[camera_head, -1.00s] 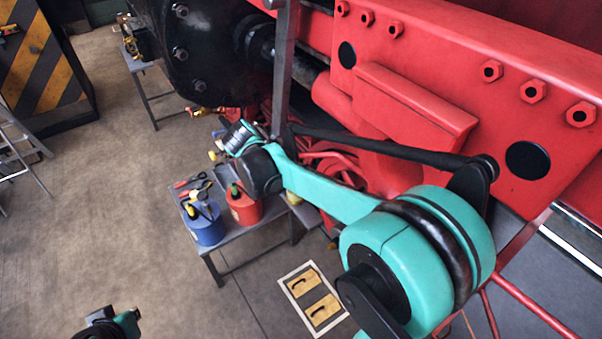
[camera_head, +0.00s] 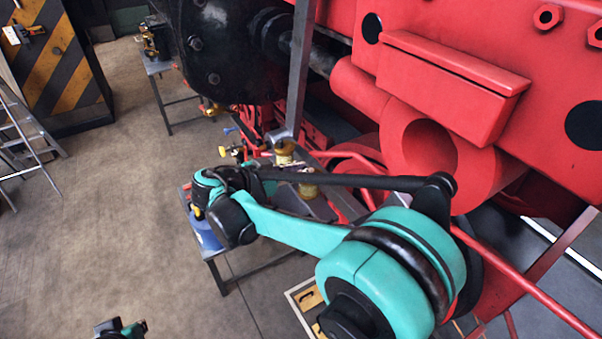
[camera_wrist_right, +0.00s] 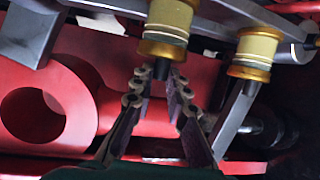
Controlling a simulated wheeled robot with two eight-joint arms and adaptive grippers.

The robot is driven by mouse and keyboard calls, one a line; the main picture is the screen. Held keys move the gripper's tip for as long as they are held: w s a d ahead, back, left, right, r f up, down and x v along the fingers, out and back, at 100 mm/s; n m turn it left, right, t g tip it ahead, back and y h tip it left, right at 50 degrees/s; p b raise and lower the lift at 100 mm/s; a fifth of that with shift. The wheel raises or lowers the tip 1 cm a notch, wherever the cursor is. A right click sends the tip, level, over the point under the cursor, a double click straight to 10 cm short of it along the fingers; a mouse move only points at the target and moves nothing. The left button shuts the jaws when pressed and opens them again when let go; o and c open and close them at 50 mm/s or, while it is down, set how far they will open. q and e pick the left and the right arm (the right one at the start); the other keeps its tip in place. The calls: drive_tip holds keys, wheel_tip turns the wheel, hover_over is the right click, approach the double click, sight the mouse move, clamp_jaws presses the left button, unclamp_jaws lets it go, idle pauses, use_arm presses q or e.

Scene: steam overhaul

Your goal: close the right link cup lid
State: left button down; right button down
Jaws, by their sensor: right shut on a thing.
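Two cream-coloured cups with brass-gold rings show upside down in the right wrist view. My right gripper (camera_wrist_right: 159,76) is shut on the dark knob (camera_wrist_right: 162,70) at the brass-ringed lid end of the nearer cup (camera_wrist_right: 169,17). Whether that lid sits fully against the cup I cannot tell. The second cup (camera_wrist_right: 257,46) stands beside it, untouched. In the head view the nearer cup (camera_head: 309,191) shows partly behind my right arm, with the other cup (camera_head: 284,152) to its left. My right fingertips are hard to make out there. My left gripper's fingers do not show.
The red engine frame (camera_head: 455,85) with a round opening fills the right side. A grey bar (camera_head: 299,70) rises beside the cups.

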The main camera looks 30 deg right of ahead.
drive_tip(key=shift+f, duration=0.1)
drive_tip(key=c, duration=1.5)
unclamp_jaws()
drive_tip(key=v, duration=1.2)
